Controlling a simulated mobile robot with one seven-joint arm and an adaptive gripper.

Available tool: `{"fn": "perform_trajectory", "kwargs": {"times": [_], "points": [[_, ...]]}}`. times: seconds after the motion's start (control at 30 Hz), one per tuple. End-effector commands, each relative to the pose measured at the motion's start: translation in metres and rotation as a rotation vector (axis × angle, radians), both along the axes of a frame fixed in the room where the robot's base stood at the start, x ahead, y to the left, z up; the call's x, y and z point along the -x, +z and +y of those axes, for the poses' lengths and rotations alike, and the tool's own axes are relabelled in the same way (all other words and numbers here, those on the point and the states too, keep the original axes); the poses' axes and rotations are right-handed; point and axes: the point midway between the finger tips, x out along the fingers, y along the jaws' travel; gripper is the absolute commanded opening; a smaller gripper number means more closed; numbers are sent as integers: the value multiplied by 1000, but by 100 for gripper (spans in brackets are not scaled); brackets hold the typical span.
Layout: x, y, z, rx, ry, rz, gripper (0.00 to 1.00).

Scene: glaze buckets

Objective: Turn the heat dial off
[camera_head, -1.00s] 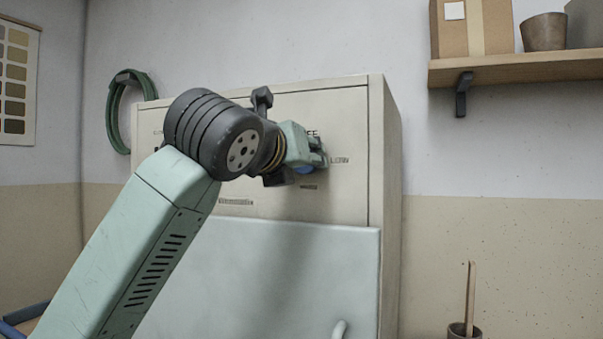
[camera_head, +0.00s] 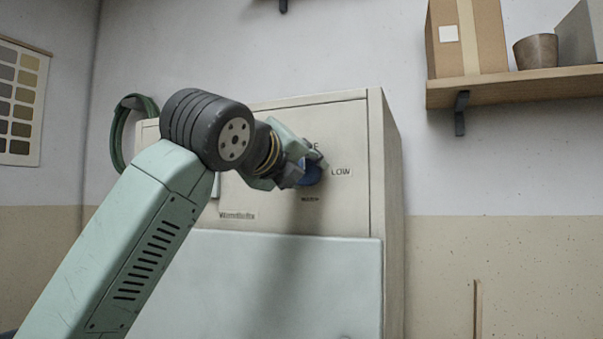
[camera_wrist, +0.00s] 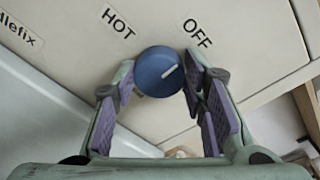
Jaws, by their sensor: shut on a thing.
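The blue round heat dial (camera_head: 312,174) is on the upper front of a cream cabinet (camera_head: 345,135). In the wrist view the dial (camera_wrist: 158,78) sits between the purple-padded fingers of my gripper (camera_wrist: 160,76), which is shut on it. Its white pointer line slants up and right, roughly toward the OFF label (camera_wrist: 197,33). The HOT label (camera_wrist: 118,21) is up and left of the dial. In the head view my gripper (camera_head: 304,165) partly covers the dial and the label above it. The LOW label (camera_head: 341,172) is to the right.
A pale grey door panel (camera_head: 290,285) covers the cabinet front below the dial. A wooden shelf (camera_head: 520,86) with a cardboard box (camera_head: 466,45) and a pot (camera_head: 535,52) is at the upper right. A green hose loop (camera_head: 118,135) hangs at the left.

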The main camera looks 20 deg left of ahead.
Motion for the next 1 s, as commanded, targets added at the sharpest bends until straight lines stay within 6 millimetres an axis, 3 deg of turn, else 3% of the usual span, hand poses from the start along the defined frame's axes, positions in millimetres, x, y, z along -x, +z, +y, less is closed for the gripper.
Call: {"fn": "perform_trajectory", "kwargs": {"times": [0.37, 0.4, 0.7, 1.0], "points": [[0, 2, 0, 6, 1, -4, 11], [0, 2, 0, 6, 1, -4, 39], [0, 1, 0, 5, 0, -2, 59], [1, 0, 0, 5, 0, -1, 59]]}}
